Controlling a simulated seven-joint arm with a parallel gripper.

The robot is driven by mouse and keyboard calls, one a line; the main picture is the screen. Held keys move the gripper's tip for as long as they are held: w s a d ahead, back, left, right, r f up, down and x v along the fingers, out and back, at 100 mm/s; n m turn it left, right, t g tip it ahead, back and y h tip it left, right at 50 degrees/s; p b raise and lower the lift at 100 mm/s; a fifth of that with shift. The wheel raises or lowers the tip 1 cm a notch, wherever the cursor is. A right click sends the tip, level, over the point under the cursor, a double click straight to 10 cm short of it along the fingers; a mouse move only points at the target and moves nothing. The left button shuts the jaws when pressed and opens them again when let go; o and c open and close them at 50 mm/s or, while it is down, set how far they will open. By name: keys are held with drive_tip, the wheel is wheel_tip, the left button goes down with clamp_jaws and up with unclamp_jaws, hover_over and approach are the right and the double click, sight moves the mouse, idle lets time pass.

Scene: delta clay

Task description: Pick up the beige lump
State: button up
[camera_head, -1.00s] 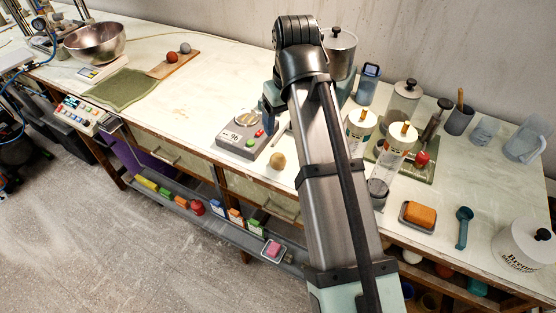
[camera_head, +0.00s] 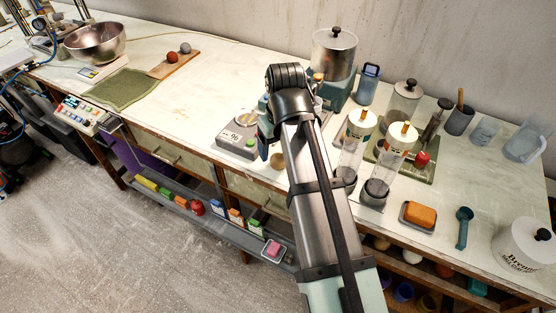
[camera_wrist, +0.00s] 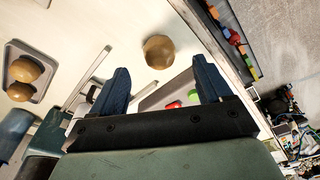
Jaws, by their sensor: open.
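The beige lump (camera_wrist: 158,52) is a rounded, faceted ball resting on the pale bench top. In the wrist view it is fully visible, just beyond my fingertips and roughly centred between them. In the head view the lump (camera_head: 277,160) sits near the bench's front edge, partly hidden by my arm. My gripper (camera_wrist: 160,65) is open, with its two blue fingers spread wide and nothing between the tips. In the head view my arm hides most of the gripper.
A grey scale (camera_head: 238,132) with red and green buttons stands left of the lump. A steel pot (camera_head: 334,54) and clear canisters stand right of my arm. An orange block lies on a dish (camera_head: 405,224).

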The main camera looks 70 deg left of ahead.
sight(279, 156)
drive_tip(key=shift+a+f, duration=0.1)
drive_tip(key=shift+f, duration=2.45)
drive_tip(key=shift+c, duration=0.2)
drive_tip(key=c, duration=1.1)
drive_tip(key=shift+r, duration=0.15)
